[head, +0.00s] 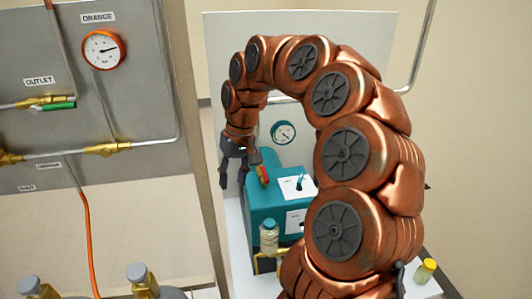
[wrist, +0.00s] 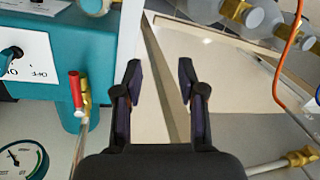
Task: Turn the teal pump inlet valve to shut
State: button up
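The teal pump (head: 262,222) stands on a white surface behind my arm; in the wrist view its teal side (wrist: 85,40) fills the upper left. Its inlet valve has a red lever (wrist: 76,92) on a brass body (wrist: 87,100), and the lever lies roughly along the pipe line. The red lever also shows in the head view (head: 263,175), close to my gripper (head: 236,165). In the wrist view my gripper (wrist: 160,78) is open and empty. The lever is to the left of both fingers, apart from them.
A teal-rimmed gauge (head: 283,133) is on the panel behind the pump. The pump has a switch plate (wrist: 28,55). A grey panel with an orange gauge (head: 104,50) and a green-handled valve (head: 58,106) is at left. A capped bottle (head: 268,238) stands before the pump.

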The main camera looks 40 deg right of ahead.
jog(key=w+d+r+m+p, duration=0.2)
jog(key=w+d+p, duration=0.1)
jog(key=d, duration=0.5)
jog(key=m+p, duration=0.2)
send_near(265, 172)
jog(key=shift+t, duration=0.3)
jog(key=shift+s+p+x, duration=0.2)
jog(key=shift+p+x, duration=0.4)
jog(key=shift+x, duration=1.5)
jog(key=shift+s+p+x, duration=0.15)
jog(key=shift+p+x, duration=0.45)
jog(key=shift+x, duration=1.45)
grip_shut()
